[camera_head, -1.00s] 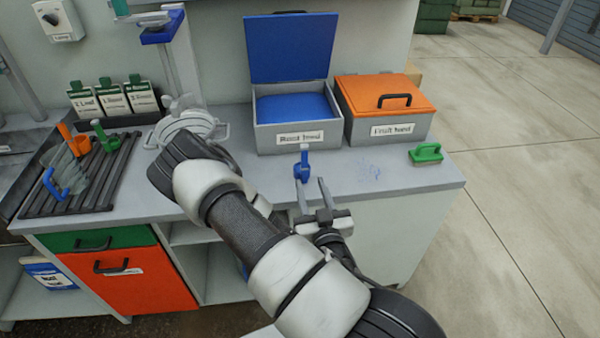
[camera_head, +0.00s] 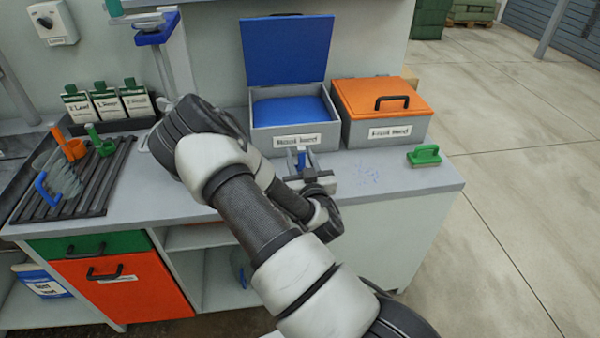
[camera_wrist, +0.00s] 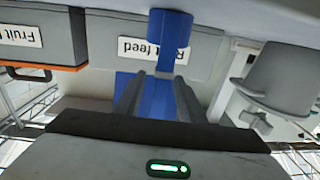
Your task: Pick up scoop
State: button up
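A blue scoop (camera_head: 301,160) stands on the grey bench top in front of the open blue-lidded bin, and my gripper partly hides it in the head view. In the wrist view, which is upside down, the scoop (camera_wrist: 170,32) shows its wide end at the top and its narrower handle between my fingers. My gripper (camera_head: 302,157) is low over the bench with one finger on either side of the handle. In the wrist view my gripper (camera_wrist: 160,78) looks open, with a gap between the left finger and the handle.
Behind the scoop stand the open feed bin (camera_head: 292,139) and the orange-lidded bin (camera_head: 385,133). A green-handled brush (camera_head: 424,157) lies to the right. A dark rack (camera_head: 100,185) with orange and green tools and a blue-handled clear vessel is at the left.

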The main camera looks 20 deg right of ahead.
jog(key=shift+x, duration=1)
grip_shut()
jog(key=shift+r, duration=0.1)
